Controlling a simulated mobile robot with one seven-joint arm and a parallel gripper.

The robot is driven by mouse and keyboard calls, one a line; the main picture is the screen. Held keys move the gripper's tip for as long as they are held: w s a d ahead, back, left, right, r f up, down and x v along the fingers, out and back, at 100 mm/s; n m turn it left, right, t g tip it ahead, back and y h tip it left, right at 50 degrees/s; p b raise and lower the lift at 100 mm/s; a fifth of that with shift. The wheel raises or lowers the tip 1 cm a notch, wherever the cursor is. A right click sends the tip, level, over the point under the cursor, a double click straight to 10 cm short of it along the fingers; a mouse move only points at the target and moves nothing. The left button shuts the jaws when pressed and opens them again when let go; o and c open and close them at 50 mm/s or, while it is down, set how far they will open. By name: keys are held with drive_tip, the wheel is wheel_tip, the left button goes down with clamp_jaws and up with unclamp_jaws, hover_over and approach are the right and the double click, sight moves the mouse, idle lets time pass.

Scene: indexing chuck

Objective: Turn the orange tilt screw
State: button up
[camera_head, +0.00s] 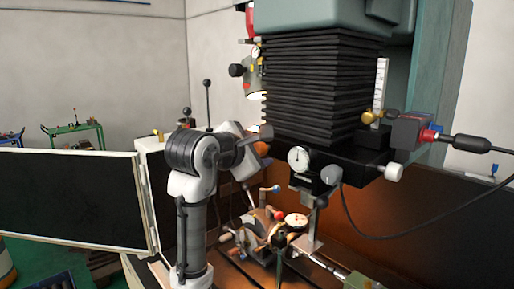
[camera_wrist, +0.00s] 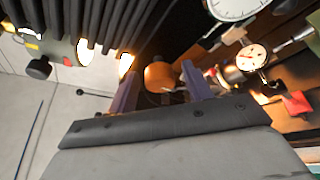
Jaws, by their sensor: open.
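The orange tilt screw (camera_wrist: 160,77) shows in the wrist view as a rounded orange knob. My gripper (camera_wrist: 157,80) is open there, with one purple-grey finger on each side of the knob. I see no clear contact, and I cannot tell how deep the knob sits between the fingers. In the head view my gripper (camera_head: 256,138) is beside the lower left of the black bellows. I cannot clearly make out the screw there, since my wrist and the dark machine parts crowd that spot.
Black bellows (camera_head: 320,90) hang close above my gripper. A dial gauge (camera_head: 298,158) is on the black block to the right. Below are another dial (camera_head: 296,220) and a red knob (camera_head: 280,215). A black cable (camera_head: 385,235) loops at right. A dark panel (camera_head: 70,200) stands left.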

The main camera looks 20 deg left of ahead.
drive_tip(key=c, duration=1)
drive_tip(key=shift+o, duration=0.2)
drive_tip(key=shift+f, duration=0.1)
